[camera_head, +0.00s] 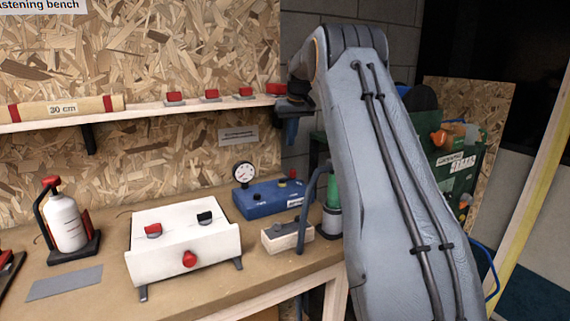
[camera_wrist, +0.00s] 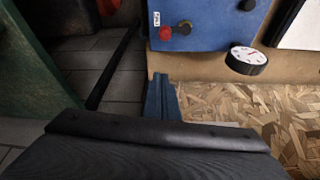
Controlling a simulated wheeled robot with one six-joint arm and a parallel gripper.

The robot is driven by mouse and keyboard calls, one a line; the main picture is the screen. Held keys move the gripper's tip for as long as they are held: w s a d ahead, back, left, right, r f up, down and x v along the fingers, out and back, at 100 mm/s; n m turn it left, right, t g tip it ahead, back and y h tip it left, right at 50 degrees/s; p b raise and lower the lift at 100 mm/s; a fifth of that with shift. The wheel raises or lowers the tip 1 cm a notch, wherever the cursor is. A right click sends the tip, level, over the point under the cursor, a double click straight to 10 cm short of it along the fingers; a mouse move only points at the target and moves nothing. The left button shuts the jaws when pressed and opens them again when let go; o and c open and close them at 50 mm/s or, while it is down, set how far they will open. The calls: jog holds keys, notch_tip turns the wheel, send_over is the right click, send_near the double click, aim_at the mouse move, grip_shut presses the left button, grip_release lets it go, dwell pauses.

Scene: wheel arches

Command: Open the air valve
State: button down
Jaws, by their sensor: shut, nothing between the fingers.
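My gripper (camera_head: 291,130) points down in front of the right end of the shelf, above the bench. Its blue fingers are together and empty; they also show in the wrist view (camera_wrist: 159,80). A blue box (camera_head: 270,199) stands on the bench below, with a round white gauge (camera_head: 244,172) at its back left. The box (camera_wrist: 205,25) shows a red knob (camera_wrist: 165,33) and a dark knob (camera_wrist: 185,27) in the wrist view, with the gauge (camera_wrist: 246,60) beside it. I cannot tell for sure which part is the air valve. My gripper touches none of these.
A white box (camera_head: 180,262) with switches and a red front knob stands on the bench. Left is a white bottle (camera_head: 65,222). The shelf (camera_head: 150,112) holds several red-topped items.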

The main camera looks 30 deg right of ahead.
jog(key=p+x, duration=0.3)
jog(key=x, duration=0.7)
jog(key=shift+s, duration=0.1)
jog(key=s+p, duration=0.1)
jog(key=s, duration=0.1)
jog(key=shift+s, duration=0.25)
jog(key=shift+s+a+f+p, duration=0.1)
jog(key=shift+s+p, duration=0.1)
jog(key=shift+s, duration=0.15)
jog(key=shift+s+a+p, duration=0.1)
jog(key=shift+s+p, duration=0.05)
jog(key=shift+s, duration=0.2)
